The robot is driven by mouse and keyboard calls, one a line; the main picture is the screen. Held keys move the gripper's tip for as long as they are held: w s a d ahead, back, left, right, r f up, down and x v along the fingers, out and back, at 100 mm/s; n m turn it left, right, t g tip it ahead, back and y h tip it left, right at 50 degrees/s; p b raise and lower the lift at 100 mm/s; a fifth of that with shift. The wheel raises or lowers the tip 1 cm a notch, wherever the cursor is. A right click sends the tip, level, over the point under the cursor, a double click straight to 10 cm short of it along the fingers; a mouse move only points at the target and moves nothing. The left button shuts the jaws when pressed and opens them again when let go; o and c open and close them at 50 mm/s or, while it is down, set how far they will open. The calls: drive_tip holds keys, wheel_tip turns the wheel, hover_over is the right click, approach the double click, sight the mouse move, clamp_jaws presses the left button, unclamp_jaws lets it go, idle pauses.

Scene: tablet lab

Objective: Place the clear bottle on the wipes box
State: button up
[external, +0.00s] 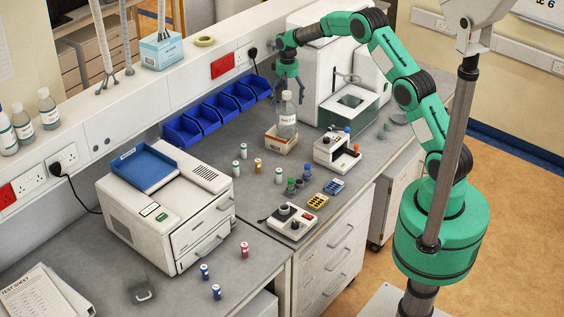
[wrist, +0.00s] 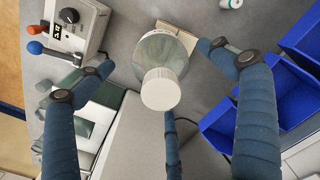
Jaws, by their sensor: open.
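The clear bottle (external: 287,118) stands upright, with a white cap and a pale label. It appears to rest on a low tan and white box (external: 281,144), which looks like the wipes box, on the grey bench. My gripper (external: 287,80) is just above the bottle, pointing down. In the wrist view the bottle's white cap (wrist: 161,89) is in the middle, between the spread blue fingers of my open gripper (wrist: 158,70). The fingers look clear of the bottle. A corner of the box (wrist: 183,35) shows behind the bottle; the rest is hidden.
Blue bins (external: 205,115) line the wall to the left of the bottle. A white machine (external: 335,75) stands close behind on the right, and a small white device (external: 337,152) in front on the right. Several small vials (external: 279,175) stand on the bench.

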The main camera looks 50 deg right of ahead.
drive_tip(key=shift+r+b, duration=0.3)
drive_tip(key=shift+r, duration=2.4)
drive_tip(key=shift+s+a+r, duration=0.1)
drive_tip(key=shift+r, duration=0.25)
drive_tip(key=s+a+r+n+t, duration=0.1)
drive_tip(key=s+a+r, duration=0.5)
drive_tip(key=s+r, duration=0.6)
drive_tip(key=s+a+r+n+t, duration=0.1)
drive_tip(key=s+a+r+t, duration=0.1)
drive_tip(key=s+a+r, duration=0.75)
drive_tip(key=s+a+r+t, duration=0.1)
drive_tip(key=s+r, duration=0.3)
drive_tip(key=s, duration=0.5)
drive_tip(key=s+a+r, duration=0.1)
drive_tip(key=s+r, duration=0.2)
drive_tip(key=s, duration=0.6)
drive_tip(key=s+a+f, duration=0.1)
drive_tip(key=s+f, duration=0.1)
drive_tip(key=s, duration=0.6)
drive_tip(key=s+a+f+n+t, duration=0.1)
drive_tip(key=s+a+f, duration=0.1)
drive_tip(key=s, duration=0.6)
drive_tip(key=shift+s+n+t, duration=0.25)
drive_tip(key=shift+n+t, duration=0.05)
